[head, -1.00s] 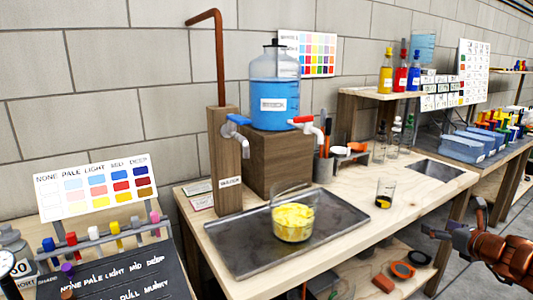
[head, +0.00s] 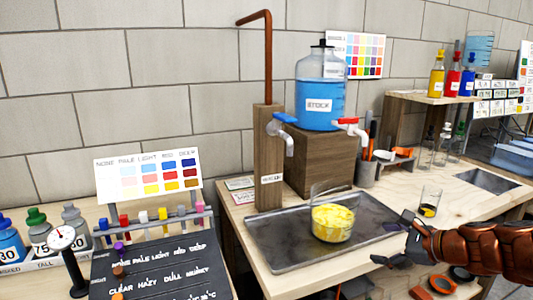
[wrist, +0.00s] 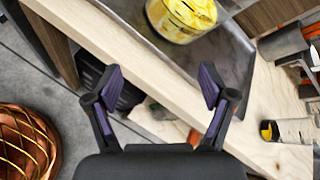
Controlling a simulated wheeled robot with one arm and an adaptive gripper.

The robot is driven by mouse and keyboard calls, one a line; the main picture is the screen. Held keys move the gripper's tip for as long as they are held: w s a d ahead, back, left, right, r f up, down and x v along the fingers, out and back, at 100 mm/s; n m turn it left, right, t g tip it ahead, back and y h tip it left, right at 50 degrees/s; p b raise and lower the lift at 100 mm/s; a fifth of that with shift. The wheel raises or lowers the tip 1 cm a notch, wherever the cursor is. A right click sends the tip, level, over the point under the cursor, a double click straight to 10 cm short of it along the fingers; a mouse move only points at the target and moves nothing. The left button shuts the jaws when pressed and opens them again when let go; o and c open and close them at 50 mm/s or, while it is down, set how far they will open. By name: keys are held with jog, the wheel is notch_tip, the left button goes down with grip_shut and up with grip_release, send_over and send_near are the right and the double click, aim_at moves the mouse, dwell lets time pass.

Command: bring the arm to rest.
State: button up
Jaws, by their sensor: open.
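My gripper (head: 398,243) is at the right of the head view, in front of the bench's front edge. In the wrist view my gripper (wrist: 160,90) has its two fingers spread wide, with nothing between them. A glass bowl of yellow pieces (head: 332,222) stands on the metal tray (head: 275,250), beyond the fingers and apart from them. The bowl also shows at the top of the wrist view (wrist: 182,15).
A blue stock jug (head: 320,88) sits on a wooden block behind the tray. Orange rings (head: 443,284) lie on the lower shelf. Grey floor shows left in the wrist view.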

jog(key=s+a+f+n+g, duration=0.3)
jog(key=s+a+n+g, duration=0.1)
jog(key=s+a+n, duration=0.4)
jog(key=s+a+f+n+g, duration=0.35)
jog(key=s+a+n, duration=0.2)
jog(key=a, duration=0.55)
jog(key=s+d+f+n+g+h, duration=0.25)
jog(key=s+n, duration=0.25)
jog(key=s, duration=0.4)
jog(key=s+d+f+n+g+h, duration=0.1)
jog(key=s+n+g+h, duration=0.25)
jog(key=s, duration=0.55)
notch_tip(320, 180, up, 21)
jog(key=n+t+p, duration=0.1)
jog(key=p, duration=1.8)
jog(key=shift+s+d, duration=0.25)
